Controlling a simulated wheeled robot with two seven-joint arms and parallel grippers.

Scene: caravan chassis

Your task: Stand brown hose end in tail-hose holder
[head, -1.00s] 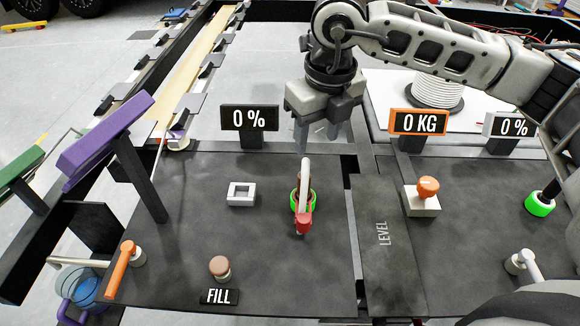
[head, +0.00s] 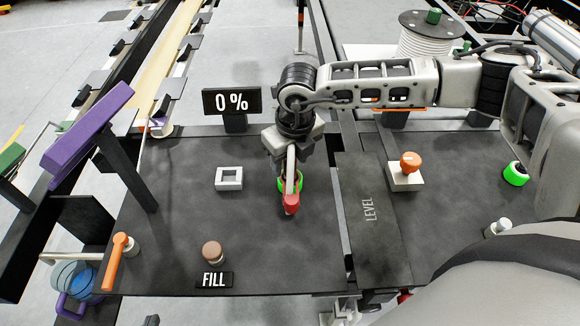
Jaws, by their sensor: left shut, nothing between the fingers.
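My left gripper (head: 297,158) is shut with nothing between its fingers. It points down just behind a white handle (head: 291,164) with a red tip (head: 292,204); I cannot tell whether they touch. The handle stands over a fitting with a green ring (head: 282,185) on the dark panel. A white square socket (head: 229,178) sits left of it, empty. I cannot tell whether this is the tail-hose holder. I cannot pick out the brown hose end for certain. My right gripper is not in view.
A brown knob (head: 212,252) stands behind the FILL label (head: 214,280). An orange lever (head: 117,262) is at the panel's left edge. An orange knob (head: 410,161) and another green ring (head: 515,173) are at right. A purple bar (head: 88,137) rises at left.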

